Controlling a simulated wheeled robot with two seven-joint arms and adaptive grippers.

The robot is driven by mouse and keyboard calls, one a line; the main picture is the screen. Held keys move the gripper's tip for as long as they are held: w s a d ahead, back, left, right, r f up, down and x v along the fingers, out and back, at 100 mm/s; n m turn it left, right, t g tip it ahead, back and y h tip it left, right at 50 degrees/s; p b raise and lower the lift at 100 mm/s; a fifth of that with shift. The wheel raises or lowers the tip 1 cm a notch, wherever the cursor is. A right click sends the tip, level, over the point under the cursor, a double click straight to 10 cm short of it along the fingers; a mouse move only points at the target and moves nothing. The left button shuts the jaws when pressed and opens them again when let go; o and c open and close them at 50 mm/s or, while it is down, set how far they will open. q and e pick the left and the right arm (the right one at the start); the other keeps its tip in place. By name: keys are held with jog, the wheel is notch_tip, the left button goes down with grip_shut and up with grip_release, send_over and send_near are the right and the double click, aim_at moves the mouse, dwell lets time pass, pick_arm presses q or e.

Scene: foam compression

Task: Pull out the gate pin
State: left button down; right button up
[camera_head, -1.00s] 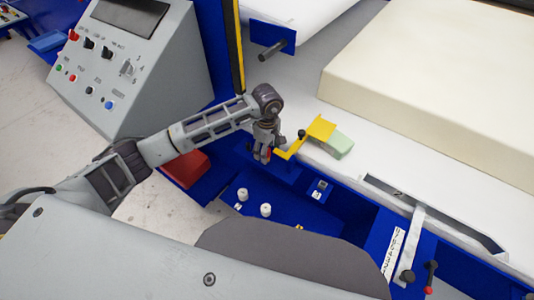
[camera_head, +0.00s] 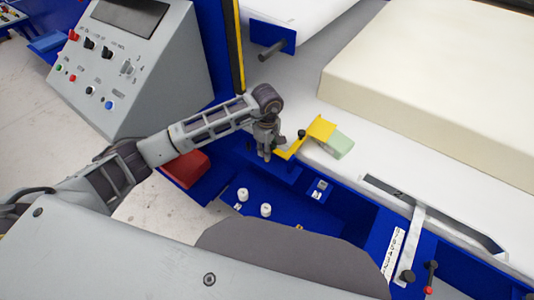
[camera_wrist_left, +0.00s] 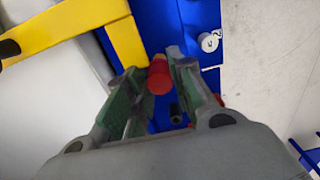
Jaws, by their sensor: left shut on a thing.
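The gate pin shows as a red cylinder (camera_wrist_left: 158,77) in the left wrist view, beside the lower end of the yellow gate arm (camera_wrist_left: 126,42). My left gripper (camera_wrist_left: 157,72) has its two green-padded fingers on either side of the pin and is shut on it. In the head view my left gripper (camera_head: 265,154) points down at the blue frame, just left of the yellow gate (camera_head: 319,128). The pin is hidden behind the fingers there. How far it sits in its hole cannot be told. My right gripper is not in view.
A black knob (camera_head: 301,134) stands on the yellow gate, with a pale green block (camera_head: 339,145) beside it. A large cream foam block (camera_head: 430,80) lies on the white table. A grey control panel (camera_head: 110,60) stands at left. White knobs (camera_head: 266,210) stand on the blue frame.

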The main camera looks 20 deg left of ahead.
pick_arm(q)
jog(key=shift+r+p, duration=0.3)
jog(key=shift+r, duration=0.4)
dwell(1.0)
jog(key=shift+r+p, duration=0.45)
jog(key=shift+r, duration=0.7)
dwell(1.1)
jog(key=shift+r+p, duration=1.05)
jog(key=shift+r, duration=1.35)
